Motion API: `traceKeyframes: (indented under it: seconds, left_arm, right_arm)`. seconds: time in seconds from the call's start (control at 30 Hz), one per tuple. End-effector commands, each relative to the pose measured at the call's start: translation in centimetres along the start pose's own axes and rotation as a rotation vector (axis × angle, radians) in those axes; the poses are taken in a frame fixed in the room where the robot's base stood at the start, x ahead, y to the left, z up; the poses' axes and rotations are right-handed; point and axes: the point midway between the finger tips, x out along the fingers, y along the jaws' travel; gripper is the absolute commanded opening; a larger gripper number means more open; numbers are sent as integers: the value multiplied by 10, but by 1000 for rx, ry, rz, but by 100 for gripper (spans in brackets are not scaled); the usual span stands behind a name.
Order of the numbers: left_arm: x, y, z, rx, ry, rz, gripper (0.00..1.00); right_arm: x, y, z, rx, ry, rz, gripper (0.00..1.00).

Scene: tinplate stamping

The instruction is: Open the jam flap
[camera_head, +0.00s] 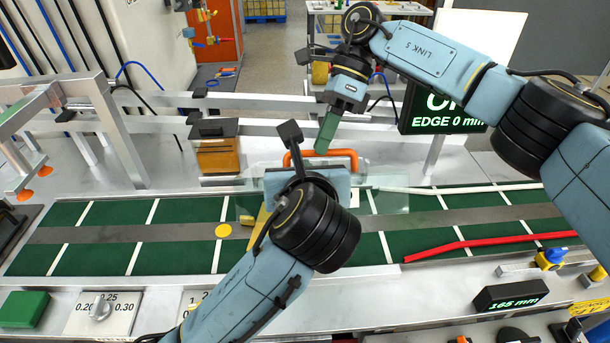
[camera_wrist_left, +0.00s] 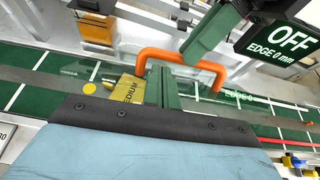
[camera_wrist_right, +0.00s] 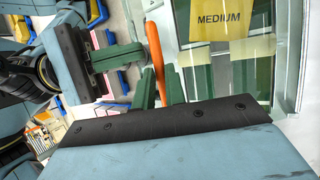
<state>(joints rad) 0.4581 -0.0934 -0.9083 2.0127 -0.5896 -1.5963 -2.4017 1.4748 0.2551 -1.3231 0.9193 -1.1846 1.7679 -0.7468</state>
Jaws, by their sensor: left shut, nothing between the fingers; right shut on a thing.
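The jam flap is a clear pane (camera_head: 395,201) over the green belt, with an orange bar handle (camera_head: 345,153) at its far side. I cannot tell whether the pane is raised. My right gripper (camera_head: 324,148) reaches down from above and is shut on the handle; in the right wrist view the orange bar (camera_wrist_right: 155,55) runs between its green fingers. My left gripper (camera_wrist_left: 163,72) is shut and empty, beside the handle (camera_wrist_left: 150,54) in the left wrist view. In the head view its fingers are hidden behind its own wrist.
A yellow MEDIUM piece (camera_wrist_left: 128,88) shows under or behind the clear pane. A black display (camera_wrist_left: 285,35) reads OFF, EDGE 0 mm, close to my right gripper. A red rod (camera_head: 490,242) lies along the belt's right part. A yellow disc (camera_head: 222,231) lies on the belt.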

Motion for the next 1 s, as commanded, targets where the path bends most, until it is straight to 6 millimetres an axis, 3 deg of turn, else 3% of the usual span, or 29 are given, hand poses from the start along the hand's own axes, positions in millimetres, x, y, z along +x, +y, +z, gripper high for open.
traceKeyframes:
  seconds: [0.03,0.37,0.6,0.87,0.9,1.0]
  left_arm:
    - [2,0,0,0,-1,-1,0]
    - [3,0,0,0,-1,-1,0]
    - [7,0,16,0,-4,-1,0]
    - [8,0,17,0,-1,-1,0]
    - [8,0,17,0,-1,-1,0]
    - [8,0,17,0,-1,-1,0]
  right_arm:
    - [2,-7,-5,15,2,-18,0]
    - [2,-7,-5,15,2,-18,0]
    - [2,-7,-5,15,2,-18,0]
    - [3,-7,-5,15,2,-18,0]
    - [3,-7,-5,15,2,-18,15]
    - [2,-7,-5,14,2,-19,28]
